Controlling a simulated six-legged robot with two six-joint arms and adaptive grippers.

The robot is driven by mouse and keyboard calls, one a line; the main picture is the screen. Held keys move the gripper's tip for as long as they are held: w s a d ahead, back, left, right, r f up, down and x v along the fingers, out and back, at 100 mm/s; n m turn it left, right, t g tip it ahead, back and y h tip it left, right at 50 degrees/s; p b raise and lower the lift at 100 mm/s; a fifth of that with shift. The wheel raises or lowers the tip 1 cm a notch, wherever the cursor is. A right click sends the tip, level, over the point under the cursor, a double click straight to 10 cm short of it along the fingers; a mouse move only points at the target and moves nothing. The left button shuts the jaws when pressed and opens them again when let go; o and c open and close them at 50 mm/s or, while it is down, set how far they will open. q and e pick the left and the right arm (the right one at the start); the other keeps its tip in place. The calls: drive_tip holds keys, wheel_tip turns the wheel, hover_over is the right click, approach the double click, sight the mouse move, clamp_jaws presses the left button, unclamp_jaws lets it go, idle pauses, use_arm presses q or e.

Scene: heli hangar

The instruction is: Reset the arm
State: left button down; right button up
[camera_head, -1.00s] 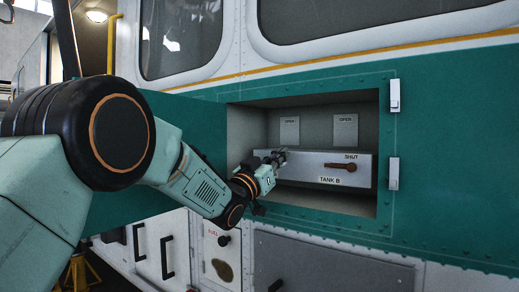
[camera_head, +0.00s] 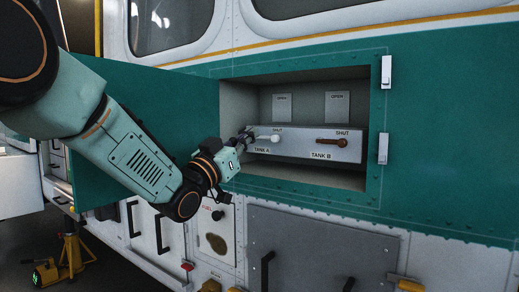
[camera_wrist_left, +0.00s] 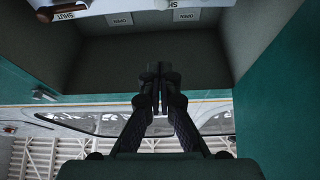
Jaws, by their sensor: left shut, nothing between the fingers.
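My left gripper (camera_head: 244,138) is shut and empty, at the left side of the open recess, beside the valve box (camera_head: 300,145). Its closed fingers (camera_wrist_left: 158,85) also show in the left wrist view, with the recess around them. The white TANK A lever (camera_head: 268,138) lies level under a SHUT label, just right of the fingertips. I cannot tell whether they touch it. The reddish-brown TANK B lever (camera_head: 331,141) lies level under its own SHUT label. My right gripper is out of view.
The green door (camera_head: 140,150) stands open to the left, behind my left arm. Two white latches (camera_head: 386,73) sit on the recess's right edge. OPEN plates (camera_head: 282,107) are on the back wall. A grey panel (camera_head: 320,245) with black handles is below. A yellow stand (camera_head: 72,250) is at lower left.

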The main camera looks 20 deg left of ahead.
use_arm(q)
drive_tip(key=s+a+f+n+g+y+b, duration=0.1)
drive_tip(key=s+f+n+g+y, duration=0.15)
drive_tip(key=f, duration=1.15)
drive_tip(key=s+f+n+g+y+b, duration=0.15)
drive_tip(key=s+f+g, duration=0.25)
drive_tip(key=f, duration=1)
drive_tip(key=s+a+f+n+g+y, duration=0.1)
drive_tip(key=s+f+g+y, duration=0.25)
drive_tip(key=f, duration=0.95)
drive_tip(key=s+f+g+b, duration=0.1)
drive_tip(key=s+f+g, duration=0.2)
drive_tip(key=s+f, duration=0.6)
drive_tip(key=s+f+g+b, duration=0.1)
drive_tip(key=s+f+g, duration=0.3)
drive_tip(key=s+f, duration=0.5)
drive_tip(key=s+f+g+b, duration=0.2)
drive_tip(key=s+f, duration=0.7)
drive_tip(key=s, duration=1)
drive_tip(key=shift+s+a+f+g+y, duration=0.2)
drive_tip(key=shift+a+g+y, duration=0.15)
drive_tip(key=shift+g, duration=0.75)
